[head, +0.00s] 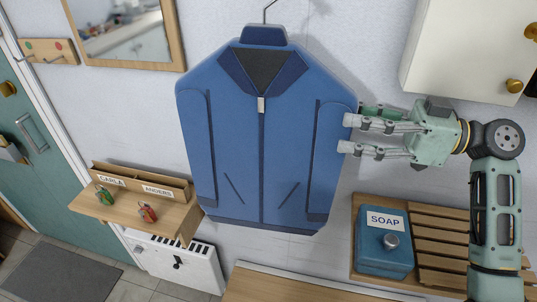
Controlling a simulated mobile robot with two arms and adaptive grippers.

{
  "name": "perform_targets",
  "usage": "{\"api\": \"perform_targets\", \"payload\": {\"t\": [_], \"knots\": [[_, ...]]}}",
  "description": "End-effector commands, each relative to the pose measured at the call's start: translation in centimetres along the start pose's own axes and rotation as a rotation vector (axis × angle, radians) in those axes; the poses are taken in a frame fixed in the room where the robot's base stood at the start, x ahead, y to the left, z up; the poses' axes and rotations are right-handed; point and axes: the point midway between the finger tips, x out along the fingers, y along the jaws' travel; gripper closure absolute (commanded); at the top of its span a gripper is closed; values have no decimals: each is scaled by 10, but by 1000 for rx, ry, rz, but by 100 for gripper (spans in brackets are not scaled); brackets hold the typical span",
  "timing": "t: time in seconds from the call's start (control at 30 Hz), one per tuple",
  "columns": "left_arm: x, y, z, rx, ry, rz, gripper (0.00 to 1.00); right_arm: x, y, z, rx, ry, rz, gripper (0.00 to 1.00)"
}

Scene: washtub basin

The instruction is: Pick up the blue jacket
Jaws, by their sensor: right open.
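The blue jacket (232,145) hangs from a thin hook on the wall in the middle of the head view. It has a dark blue collar, a zip down the front and two slanted pocket lines. My right gripper (347,134) is open at the jacket's right edge, level with the right sleeve. Its fingertips overlap the sleeve's edge in the picture, and I cannot tell whether they touch the cloth. My left gripper is not in view.
A wooden slatted rack (445,247) with a blue soap box (374,263) is below my right arm. A white cabinet (455,50) hangs upper right. A mirror (122,30) is upper left.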

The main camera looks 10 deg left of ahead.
Motion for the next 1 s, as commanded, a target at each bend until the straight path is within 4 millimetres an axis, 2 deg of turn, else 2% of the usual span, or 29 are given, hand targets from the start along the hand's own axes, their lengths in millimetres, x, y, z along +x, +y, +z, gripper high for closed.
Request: {"api": "perform_targets", "payload": {"t": [0.1,0.3,0.43,0.63,1.0], "knots": [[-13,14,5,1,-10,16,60,10,-2,-5,1,0,0,44],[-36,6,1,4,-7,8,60,37,-5,-9,4,2,0,44],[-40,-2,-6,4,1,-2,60,49,-4,-5,3,-1,2,44],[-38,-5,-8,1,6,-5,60,49,-4,-2,2,-1,4,45],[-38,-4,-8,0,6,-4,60,49,-4,-3,2,-1,4,77]]}}
